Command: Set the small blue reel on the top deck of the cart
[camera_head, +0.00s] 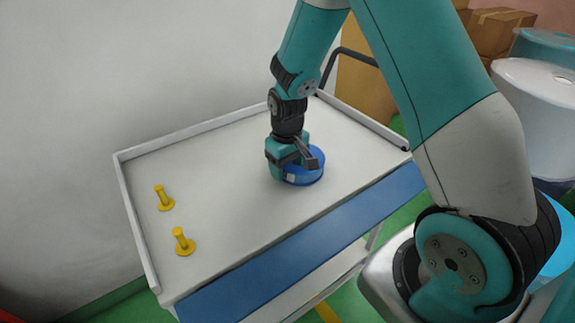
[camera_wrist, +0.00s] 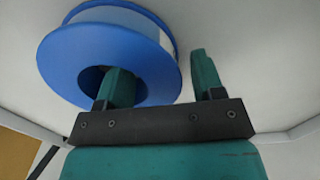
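The small blue reel (camera_head: 308,175) appears to rest flat on the white top deck (camera_head: 232,150) of the cart, right of the deck's middle. It has a pale label on its side. In the wrist view the reel (camera_wrist: 60,60) fills the upper left. My gripper (camera_head: 292,160) is low over the deck at the reel's left side. In the wrist view my gripper (camera_wrist: 161,65) is open. Its left finger is at the reel's centre hole and its right finger is outside the rim, with a visible gap. The fingers' contact with the reel is partly hidden.
A raised lip (camera_head: 200,127) edges the deck, and a blue band (camera_head: 300,240) runs along the front. Cardboard boxes (camera_head: 495,30) and a white drum (camera_head: 540,110) stand at right. The deck's middle is clear.

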